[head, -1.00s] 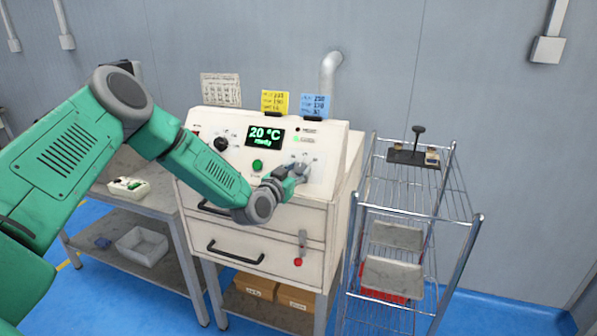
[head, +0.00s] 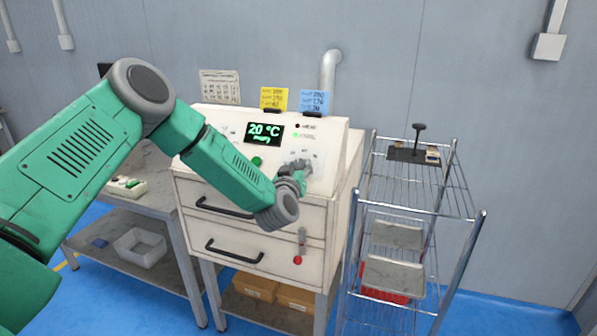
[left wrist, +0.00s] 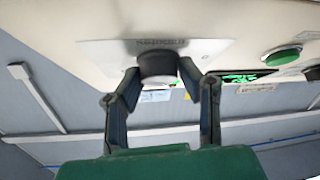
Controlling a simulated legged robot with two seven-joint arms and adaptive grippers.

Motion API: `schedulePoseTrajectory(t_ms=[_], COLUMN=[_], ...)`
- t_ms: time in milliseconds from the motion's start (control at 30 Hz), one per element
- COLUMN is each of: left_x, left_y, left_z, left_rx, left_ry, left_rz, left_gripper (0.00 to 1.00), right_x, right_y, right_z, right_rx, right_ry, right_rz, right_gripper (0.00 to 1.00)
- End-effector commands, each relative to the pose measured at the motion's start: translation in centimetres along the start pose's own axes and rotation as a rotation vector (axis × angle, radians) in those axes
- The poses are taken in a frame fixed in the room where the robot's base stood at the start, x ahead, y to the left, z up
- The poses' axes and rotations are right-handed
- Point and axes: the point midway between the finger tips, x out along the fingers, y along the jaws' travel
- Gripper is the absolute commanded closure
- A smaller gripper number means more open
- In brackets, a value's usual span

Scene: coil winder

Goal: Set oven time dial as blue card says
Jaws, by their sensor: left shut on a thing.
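The oven (head: 250,190) is a cream box with a sloped front panel. Its right-hand dial, taken as the time dial, shows as a dark round knob (left wrist: 157,66) in the left wrist view, on a pale plate with blurred lettering. My left gripper (head: 298,176) is at this dial, and in the left wrist view its two fingers (left wrist: 160,72) are shut on the knob's sides. The gripper hides most of the dial in the head view. The blue card (head: 314,101) stands on top of the oven; its handwritten lines are too small to read surely. My right gripper is not in view.
The green display (head: 264,133) reads 20 °C. A green button (head: 257,161) is left of my gripper. A yellow card (head: 274,98) stands beside the blue one. A wire rack (head: 410,210) stands close on the right, and a grey side table (head: 140,195) on the left.

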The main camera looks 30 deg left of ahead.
Motion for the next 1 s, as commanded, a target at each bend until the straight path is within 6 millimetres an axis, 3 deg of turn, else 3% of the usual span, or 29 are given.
schedulePoseTrajectory(t_ms=[500,1000], left_x=[-0.12,-0.13], left_y=[0.09,0.09], left_z=[0.36,0.38], left_rx=[-0.224,-0.25], left_ry=[0.009,0.01], left_rz=[-0.184,-0.207], left_gripper=[0.97,0.97], right_x=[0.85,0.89], right_y=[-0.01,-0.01], right_z=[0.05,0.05], right_rx=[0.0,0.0], right_ry=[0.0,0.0], right_rz=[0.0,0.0], right_gripper=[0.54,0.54])
